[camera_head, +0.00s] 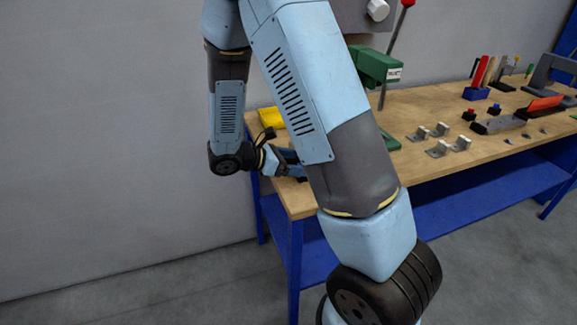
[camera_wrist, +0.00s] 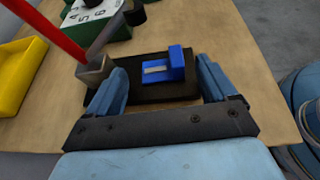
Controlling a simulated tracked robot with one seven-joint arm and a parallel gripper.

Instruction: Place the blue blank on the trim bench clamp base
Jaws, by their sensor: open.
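In the wrist view, a blue L-shaped piece (camera_wrist: 163,69) with a light grey strip on it rests on a flat black base plate (camera_wrist: 150,98) on the bench. It looks like the blue blank on the clamp base, but I cannot tell for certain. My gripper (camera_wrist: 165,82) is open, its two blue fingers spread to the left and right of the piece, with clear gaps. Nothing visible is held between them. In the head view, my gripper (camera_head: 293,172) is at the bench's near left corner, and my own arm hides much of it and the base.
The wooden bench (camera_head: 425,110) has a yellow bin (camera_head: 271,117) at its left end and a green press (camera_head: 375,66) with a red-topped lever. Several metal brackets (camera_head: 438,149), a blue tool holder (camera_head: 476,93) and other tools lie farther right. The bench edge is close to my gripper.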

